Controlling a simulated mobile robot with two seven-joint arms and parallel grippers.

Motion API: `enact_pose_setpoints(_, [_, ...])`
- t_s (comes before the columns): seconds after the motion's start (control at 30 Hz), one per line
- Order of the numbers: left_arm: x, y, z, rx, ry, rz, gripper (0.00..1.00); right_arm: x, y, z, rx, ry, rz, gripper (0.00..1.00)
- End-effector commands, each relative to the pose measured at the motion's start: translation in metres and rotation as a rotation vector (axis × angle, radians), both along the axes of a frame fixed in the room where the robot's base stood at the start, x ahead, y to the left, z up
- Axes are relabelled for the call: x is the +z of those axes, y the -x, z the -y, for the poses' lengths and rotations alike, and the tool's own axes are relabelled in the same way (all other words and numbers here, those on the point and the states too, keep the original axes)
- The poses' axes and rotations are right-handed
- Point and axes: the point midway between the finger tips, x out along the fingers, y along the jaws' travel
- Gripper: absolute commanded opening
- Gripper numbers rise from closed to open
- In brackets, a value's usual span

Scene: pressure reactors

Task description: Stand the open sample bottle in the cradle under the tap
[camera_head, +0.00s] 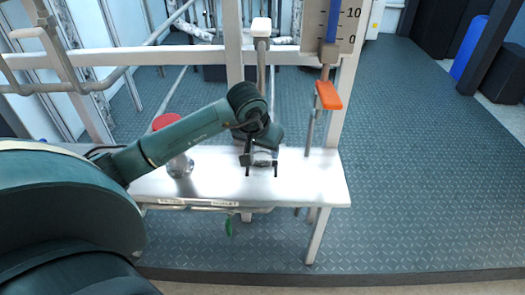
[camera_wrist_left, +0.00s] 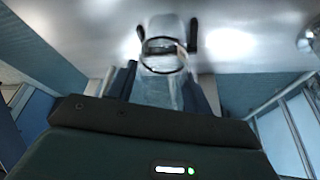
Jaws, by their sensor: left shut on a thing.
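My left gripper (camera_head: 262,163) is over the white shelf near its middle, pointing down. It is shut on the clear open sample bottle (camera_head: 264,156), which is mostly hidden by the gripper in the head view. In the left wrist view, the bottle (camera_wrist_left: 155,92) is between the fingers of my left gripper (camera_wrist_left: 163,88), with its round dark-rimmed mouth towards the shelf side of the picture. Two dark upright parts, likely the cradle (camera_wrist_left: 193,35), show just beyond the mouth. Whether the bottle touches them I cannot tell. A pipe with a white handle (camera_head: 261,27), possibly the tap, rises behind the gripper. My right gripper is not in view.
The white shelf (camera_head: 315,180) has bare room on its right. A metal cylinder (camera_head: 180,166) with a red top (camera_head: 165,121) stands left of the gripper. An orange handle (camera_head: 328,95) hangs below a scale (camera_head: 333,25) at the right post. Open floor (camera_head: 430,160) lies right.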

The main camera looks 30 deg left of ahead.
Motion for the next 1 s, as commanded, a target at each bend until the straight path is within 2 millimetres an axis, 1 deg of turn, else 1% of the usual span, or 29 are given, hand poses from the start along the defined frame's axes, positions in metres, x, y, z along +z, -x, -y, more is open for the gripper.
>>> enact_pose_setpoints(0.03, [-0.0072, 0.0004, 0.0011, 0.000, 0.003, -0.001, 0.26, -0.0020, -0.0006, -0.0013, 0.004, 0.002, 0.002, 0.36])
enact_pose_setpoints(0.07, [-0.0082, 0.0003, 0.0006, 0.000, 0.002, 0.000, 0.26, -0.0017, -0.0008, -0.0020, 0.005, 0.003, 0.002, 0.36])
enact_pose_setpoints(0.27, [-0.0066, -0.0002, 0.0002, 0.000, 0.000, 0.003, 0.26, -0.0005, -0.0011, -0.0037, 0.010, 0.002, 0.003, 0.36])
enact_pose_setpoints(0.4, [-0.0112, -0.0001, 0.0003, -0.001, 0.000, 0.003, 0.26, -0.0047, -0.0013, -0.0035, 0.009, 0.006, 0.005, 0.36])
enact_pose_setpoints(0.43, [-0.0104, 0.0000, 0.0004, 0.000, 0.001, 0.002, 0.52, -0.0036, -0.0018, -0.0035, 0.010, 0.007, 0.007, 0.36])
enact_pose_setpoints(0.6, [-0.0098, 0.0001, 0.0005, -0.001, 0.002, 0.002, 0.66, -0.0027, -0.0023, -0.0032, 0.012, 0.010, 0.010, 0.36])
enact_pose_setpoints(0.7, [-0.0098, 0.0001, 0.0005, 0.000, 0.001, 0.002, 0.72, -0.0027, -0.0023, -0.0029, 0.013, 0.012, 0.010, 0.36])
enact_pose_setpoints(0.9, [-0.0093, 0.0002, 0.0005, -0.001, 0.002, 0.001, 0.72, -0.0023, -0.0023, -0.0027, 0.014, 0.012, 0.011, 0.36])
enact_pose_setpoints(1.0, [-0.0040, 0.0002, 0.0005, 0.000, 0.002, 0.002, 0.72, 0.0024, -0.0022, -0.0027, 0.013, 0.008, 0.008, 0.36])
